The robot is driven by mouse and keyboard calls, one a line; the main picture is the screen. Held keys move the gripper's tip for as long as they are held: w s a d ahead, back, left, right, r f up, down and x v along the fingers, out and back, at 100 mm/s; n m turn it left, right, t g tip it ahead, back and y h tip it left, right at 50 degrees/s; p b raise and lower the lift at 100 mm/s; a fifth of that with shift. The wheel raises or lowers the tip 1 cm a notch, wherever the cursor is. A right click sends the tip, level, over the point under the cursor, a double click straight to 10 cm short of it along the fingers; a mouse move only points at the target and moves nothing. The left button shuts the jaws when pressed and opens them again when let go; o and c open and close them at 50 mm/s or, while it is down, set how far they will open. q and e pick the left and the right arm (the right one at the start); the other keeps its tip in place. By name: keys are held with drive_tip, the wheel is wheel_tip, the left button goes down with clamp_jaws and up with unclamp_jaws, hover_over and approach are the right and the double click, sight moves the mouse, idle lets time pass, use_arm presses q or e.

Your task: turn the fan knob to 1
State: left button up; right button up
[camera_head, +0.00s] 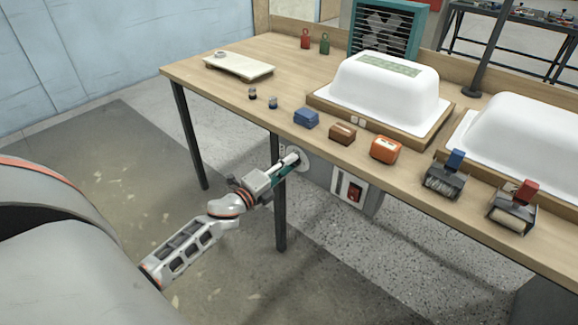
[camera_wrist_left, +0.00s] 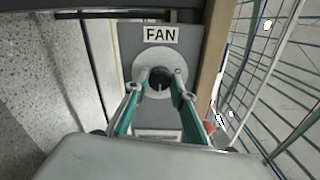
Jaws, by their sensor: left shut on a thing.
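The fan knob (camera_wrist_left: 160,80) is a dark round knob with a light mark, on a pale round dial. The dial is on a grey panel under a label reading FAN (camera_wrist_left: 160,35) in the left wrist view. In the head view the dial (camera_head: 301,158) shows beneath the table's front edge, partly behind my gripper. My left gripper (camera_head: 288,164), also in the left wrist view (camera_wrist_left: 160,88), is shut on the knob with a finger on each side. The numbers on the dial are too small to read. My right gripper is out of view.
A red switch (camera_head: 353,191) is right of the dial. A table leg (camera_head: 280,215) stands close by my left arm.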

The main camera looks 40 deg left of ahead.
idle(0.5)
use_arm(q)
drive_tip(key=o, duration=1.1)
drive_tip(key=shift+s, duration=0.15)
drive_tip(key=s+a, duration=0.1)
drive_tip(key=s, duration=1)
drive_tip(key=shift+s, duration=0.4)
